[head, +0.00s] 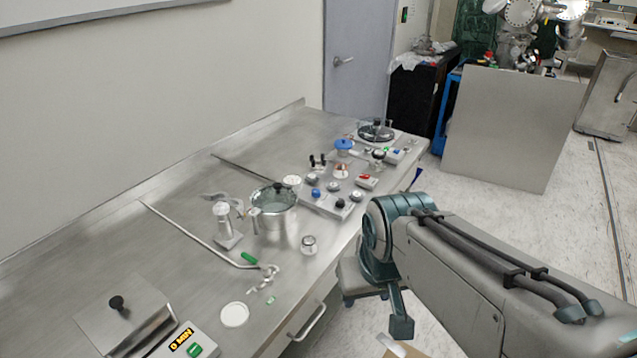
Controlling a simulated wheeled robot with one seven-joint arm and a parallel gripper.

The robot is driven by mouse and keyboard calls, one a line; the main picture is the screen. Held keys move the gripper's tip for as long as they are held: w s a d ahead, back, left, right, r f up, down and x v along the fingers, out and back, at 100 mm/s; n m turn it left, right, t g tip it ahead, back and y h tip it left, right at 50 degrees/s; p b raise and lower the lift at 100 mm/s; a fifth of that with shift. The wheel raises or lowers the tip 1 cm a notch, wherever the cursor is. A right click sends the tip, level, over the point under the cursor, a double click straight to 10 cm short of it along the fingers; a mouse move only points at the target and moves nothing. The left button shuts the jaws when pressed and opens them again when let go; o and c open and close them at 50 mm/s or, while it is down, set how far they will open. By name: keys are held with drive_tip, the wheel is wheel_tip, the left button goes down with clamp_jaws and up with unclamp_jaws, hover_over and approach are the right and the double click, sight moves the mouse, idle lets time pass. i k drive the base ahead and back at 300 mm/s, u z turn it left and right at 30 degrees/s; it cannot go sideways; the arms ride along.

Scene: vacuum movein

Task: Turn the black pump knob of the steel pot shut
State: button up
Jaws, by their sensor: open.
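The steel pot (272,222) stands on the steel bench, left of the knob panel, with a clear lid or open top. A small dark knob (280,187) shows at its far rim. Several small black knobs, one of them a front black knob (340,203), sit on the panel to the right of the pot. I cannot tell which one is the pump knob, or how far it is turned.
A drawer handle (309,323) juts from the bench front.

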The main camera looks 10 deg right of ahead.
sight(340, 202)
drive_tip(key=u, duration=0.45)
drive_tip(key=k, duration=0.3)
drive_tip(key=z, duration=1.2)
drive_tip(key=i, duration=1.15)
drive_tip(key=u, duration=0.5)
